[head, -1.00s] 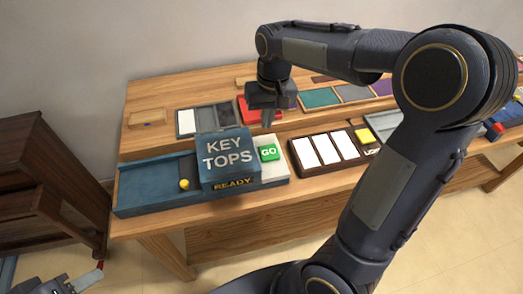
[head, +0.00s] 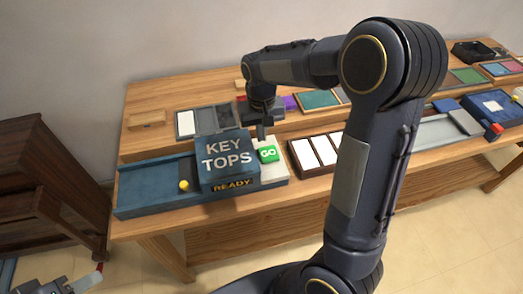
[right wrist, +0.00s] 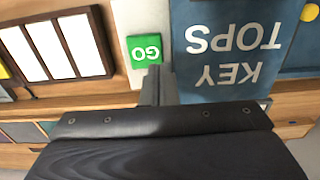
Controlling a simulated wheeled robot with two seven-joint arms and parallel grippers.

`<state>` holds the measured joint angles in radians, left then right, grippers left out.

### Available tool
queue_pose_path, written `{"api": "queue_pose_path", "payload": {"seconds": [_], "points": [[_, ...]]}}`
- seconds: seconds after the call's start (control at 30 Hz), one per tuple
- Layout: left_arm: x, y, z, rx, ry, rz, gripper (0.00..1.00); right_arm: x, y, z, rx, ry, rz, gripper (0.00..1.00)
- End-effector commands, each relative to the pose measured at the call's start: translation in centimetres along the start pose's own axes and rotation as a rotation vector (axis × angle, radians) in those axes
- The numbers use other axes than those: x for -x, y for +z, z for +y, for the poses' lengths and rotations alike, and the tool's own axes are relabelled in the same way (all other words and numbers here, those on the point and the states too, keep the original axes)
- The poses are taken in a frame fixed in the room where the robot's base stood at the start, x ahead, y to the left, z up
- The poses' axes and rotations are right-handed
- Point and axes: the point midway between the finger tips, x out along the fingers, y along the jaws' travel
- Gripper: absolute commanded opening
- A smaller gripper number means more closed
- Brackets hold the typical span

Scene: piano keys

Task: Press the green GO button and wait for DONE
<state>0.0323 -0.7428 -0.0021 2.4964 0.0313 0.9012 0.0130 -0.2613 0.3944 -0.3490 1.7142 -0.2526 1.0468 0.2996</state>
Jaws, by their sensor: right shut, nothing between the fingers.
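The green GO button (head: 268,154) sits on a pale panel at the right side of the blue KEY TOPS machine (head: 226,160). The machine's sign reads READY (head: 233,184). My right gripper (head: 262,137) is shut and empty, with its fingertips just behind the button in the head view. In the right wrist view the fingertips (right wrist: 155,72) are close to the edge of the GO button (right wrist: 145,50); I cannot tell whether they touch it. At the lower left of the head view, my left gripper (head: 68,286) shows only partly.
A dark tray with white key tops (head: 314,150) stands right of the machine. A blue channel with a yellow knob (head: 184,185) lies left of it. Several coloured trays fill the back of the wooden table (head: 150,95). A dark cabinet (head: 40,190) stands at the left.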

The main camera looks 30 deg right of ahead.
Motion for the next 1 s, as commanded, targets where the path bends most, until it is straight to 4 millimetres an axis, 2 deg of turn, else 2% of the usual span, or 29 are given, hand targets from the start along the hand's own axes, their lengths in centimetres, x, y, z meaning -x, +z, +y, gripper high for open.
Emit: {"api": "queue_pose_path", "payload": {"seconds": [0.03, 0.2, 0.4, 0.6, 0.9, 1.0], "points": [[0.1, -0.1, 0.1, 0.0, 0.0, 0.0, 0.44, -1.3, 0.1, 0.1, -0.001, 0.003, -0.007, 0.0], [0.3, -0.1, 0.1, 0.0, 0.0, 0.0, 0.44, -4.7, 0.1, 0.1, -0.002, 0.001, -0.006, 0.0], [0.6, -0.3, 0.3, 0.0, 0.0, 0.0, 0.44, -7.3, 0.0, 0.0, -0.001, 0.001, -0.003, 0.0], [0.7, -0.3, 0.3, 0.0, 0.0, 0.0, 0.44, -8.3, 0.0, 0.0, -0.001, 0.0, 0.0, 0.0], [0.6, -0.3, 0.3, 0.0, 0.0, 0.0, 0.44, -8.4, 0.0, 0.0, -0.001, -0.001, 0.0, 0.0], [-0.1, 0.0, 0.0, 0.0, 0.0, 0.0, 0.44, -9.3, 0.0, 0.0, -0.001, 0.0, -0.001, 0.0]]}}
